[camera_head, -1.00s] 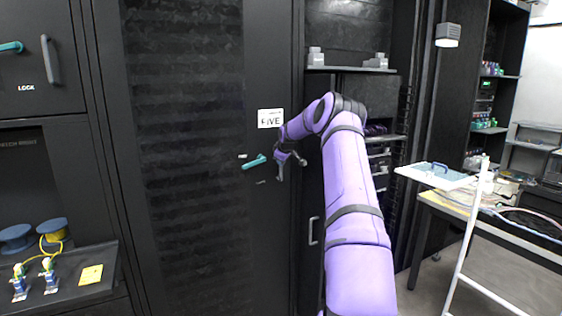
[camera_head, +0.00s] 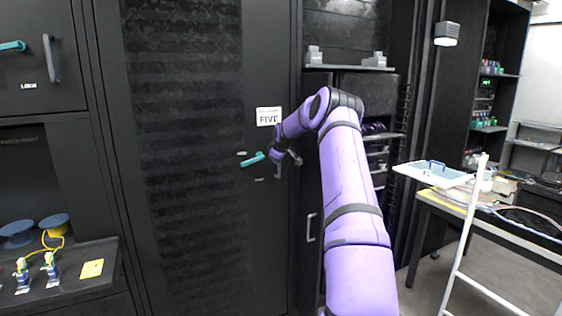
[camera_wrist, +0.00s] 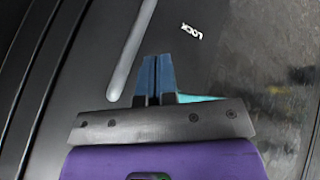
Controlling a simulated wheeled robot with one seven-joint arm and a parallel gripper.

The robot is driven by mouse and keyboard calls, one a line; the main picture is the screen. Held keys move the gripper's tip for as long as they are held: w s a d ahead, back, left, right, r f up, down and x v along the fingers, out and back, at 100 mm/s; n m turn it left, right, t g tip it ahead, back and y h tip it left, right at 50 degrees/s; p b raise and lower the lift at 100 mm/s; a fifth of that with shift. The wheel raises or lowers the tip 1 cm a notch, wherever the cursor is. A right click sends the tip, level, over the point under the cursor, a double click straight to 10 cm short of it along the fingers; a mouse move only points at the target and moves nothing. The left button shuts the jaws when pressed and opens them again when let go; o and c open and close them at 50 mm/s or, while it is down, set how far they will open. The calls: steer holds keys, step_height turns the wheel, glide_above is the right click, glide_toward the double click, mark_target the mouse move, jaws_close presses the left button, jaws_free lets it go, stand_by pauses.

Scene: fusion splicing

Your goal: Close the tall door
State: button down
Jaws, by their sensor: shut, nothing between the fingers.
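The tall door (camera_head: 190,220) is a dark panel with a mesh-like strip and a white "FIVE" label (camera_head: 268,116). It looks about flush with its frame, but I cannot tell whether it is fully shut. A teal lever (camera_head: 252,159) sticks out of it at mid-height. My gripper (camera_head: 278,172) is at the door's right side, just right of the lever. In the wrist view its dark blue fingers (camera_wrist: 155,75) are together and empty. Part of the teal lever (camera_wrist: 198,98) shows behind them. A grey bar handle (camera_wrist: 131,50) and a "LOCK" label (camera_wrist: 193,32) are close ahead; contact is unclear.
Left of the door, a shelf (camera_head: 75,285) holds spools (camera_head: 54,224) and small connectors. On the right are an open rack with shelves (camera_head: 350,68), a workbench (camera_head: 500,215) and a white stand (camera_head: 466,240). Some floor (camera_head: 425,275) is clear at right.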

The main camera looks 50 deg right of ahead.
steer(key=s+v, duration=0.1)
steer(key=v, duration=0.9)
steer(key=shift+s+d+f, duration=0.2)
steer(key=shift+s+d, duration=0.1)
steer(key=shift+s, duration=0.05)
steer(key=s+a+r, duration=0.3)
steer(key=a+r, duration=0.2)
steer(key=a, duration=0.7)
steer(key=s+a+r+g, duration=0.1)
steer(key=s+a+r, duration=0.3)
steer(key=a, duration=0.8)
steer(key=s+a+r, duration=0.3)
steer(key=a+r, duration=0.2)
steer(key=a, duration=0.7)
steer(key=s+a+m+y, duration=0.2)
steer(key=s+a, duration=1.1)
steer(key=s, duration=0.3)
steer(key=s+a+f, duration=0.2)
steer(key=s, duration=0.5)
steer(key=s+a+f+m+y, duration=0.1)
steer(key=s+a+f, duration=0.2)
steer(key=s, duration=0.5)
steer(key=shift+y, duration=0.3)
steer(key=shift+f, duration=0.1)
